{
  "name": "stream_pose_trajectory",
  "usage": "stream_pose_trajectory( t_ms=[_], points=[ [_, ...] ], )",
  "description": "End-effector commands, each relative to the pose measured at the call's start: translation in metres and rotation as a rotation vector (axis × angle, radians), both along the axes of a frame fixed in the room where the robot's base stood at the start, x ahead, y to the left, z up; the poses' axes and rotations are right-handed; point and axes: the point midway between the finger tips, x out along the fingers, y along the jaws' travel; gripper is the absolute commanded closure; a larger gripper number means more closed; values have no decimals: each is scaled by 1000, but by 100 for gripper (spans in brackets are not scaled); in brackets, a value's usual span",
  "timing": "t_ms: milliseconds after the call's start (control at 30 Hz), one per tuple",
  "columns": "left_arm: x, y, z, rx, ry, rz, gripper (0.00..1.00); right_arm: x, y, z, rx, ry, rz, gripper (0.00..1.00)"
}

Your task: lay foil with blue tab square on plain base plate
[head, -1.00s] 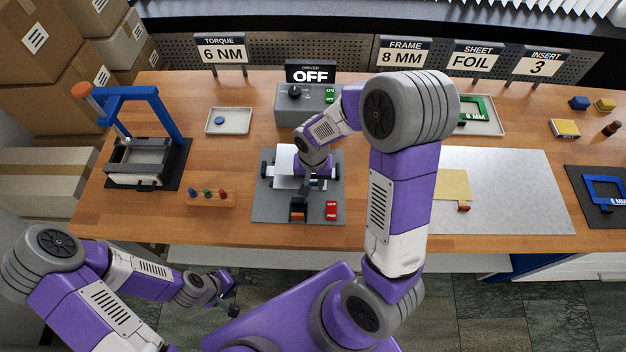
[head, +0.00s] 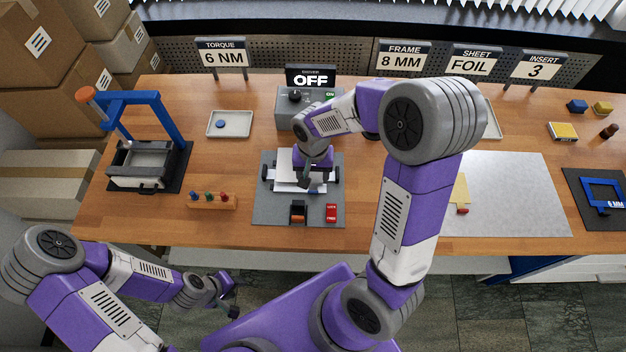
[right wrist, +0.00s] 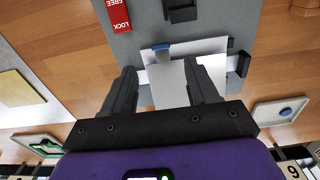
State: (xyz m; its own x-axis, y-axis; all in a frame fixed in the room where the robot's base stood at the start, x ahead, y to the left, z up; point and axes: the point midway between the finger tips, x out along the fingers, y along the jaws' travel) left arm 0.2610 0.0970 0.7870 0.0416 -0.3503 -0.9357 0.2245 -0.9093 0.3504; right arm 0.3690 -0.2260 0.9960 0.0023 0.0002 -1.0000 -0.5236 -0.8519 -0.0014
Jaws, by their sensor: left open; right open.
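The foil, a pale sheet with a blue tab (right wrist: 161,47), lies over the pale plain base plate (right wrist: 143,94) on the grey fixture (head: 245,208). In the right wrist view the sheet and plate edges look slightly turned to each other, and their exact overlap is unclear. In the head view the pale sheet (head: 284,166) shows beside my right gripper (head: 306,183). That gripper is open above the sheet, one finger to each side in the wrist view; contact cannot be told. My left gripper (head: 230,306) is open and empty, in front of the table edge.
A yellow sheet with red tab (head: 461,190) lies on a pale mat (head: 510,200).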

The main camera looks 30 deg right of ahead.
Motion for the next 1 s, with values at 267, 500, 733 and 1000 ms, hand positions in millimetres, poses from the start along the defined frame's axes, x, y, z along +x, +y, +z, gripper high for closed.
stream_pose_trajectory(
  t_ms=[267,500,733,1000],
  points=[
    [0,0,10,0,0,0,57,0,0,55,0,-2,1,41],
    [0,0,12,0,0,0,57,0,0,69,0,0,2,41],
    [0,0,12,0,0,0,57,0,0,69,1,1,1,41],
    [0,0,12,0,0,0,57,0,0,69,0,1,1,41]
  ],
)
